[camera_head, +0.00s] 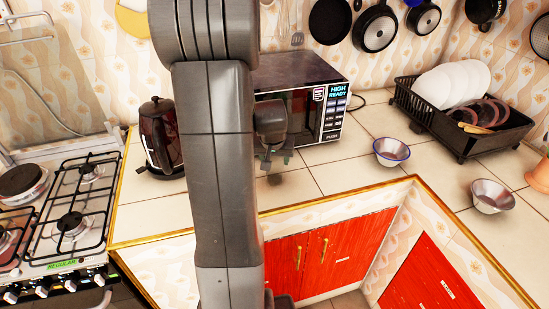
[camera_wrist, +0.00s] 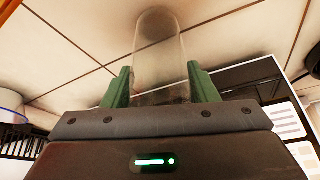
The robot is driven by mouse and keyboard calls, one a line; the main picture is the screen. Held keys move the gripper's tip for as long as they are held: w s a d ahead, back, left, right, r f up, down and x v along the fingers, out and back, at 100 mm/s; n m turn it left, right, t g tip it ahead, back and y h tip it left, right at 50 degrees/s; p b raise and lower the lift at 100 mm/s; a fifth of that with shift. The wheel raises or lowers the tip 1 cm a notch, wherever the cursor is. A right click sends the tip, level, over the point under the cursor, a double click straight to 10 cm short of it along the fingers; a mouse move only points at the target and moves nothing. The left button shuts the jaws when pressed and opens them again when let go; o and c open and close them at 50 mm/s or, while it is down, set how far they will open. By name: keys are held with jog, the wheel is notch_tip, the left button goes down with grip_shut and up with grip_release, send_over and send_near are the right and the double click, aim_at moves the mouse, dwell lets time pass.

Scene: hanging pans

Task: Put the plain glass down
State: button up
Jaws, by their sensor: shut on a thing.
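A plain clear glass (camera_wrist: 160,48) is between the green fingers of my gripper (camera_wrist: 159,75) in the wrist view. My gripper is shut on it, and the far end of the glass points toward the tiled counter. A dark shadow lies at that far end; I cannot tell whether the glass touches the counter. In the head view my gripper (camera_head: 277,156) is low over the counter in front of the microwave, partly hidden by my arm. The glass cannot be made out clearly there.
A black microwave (camera_head: 299,83) stands behind my gripper. A dark kettle (camera_head: 161,135) and a gas stove (camera_head: 75,200) are to the left. Two metal bowls (camera_head: 391,152) (camera_head: 492,196) and a black dish rack (camera_head: 462,128) with plates are to the right. Counter (camera_head: 335,172) between is clear.

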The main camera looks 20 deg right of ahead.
jog(key=shift+f, duration=0.15)
jog(key=o, duration=1.1)
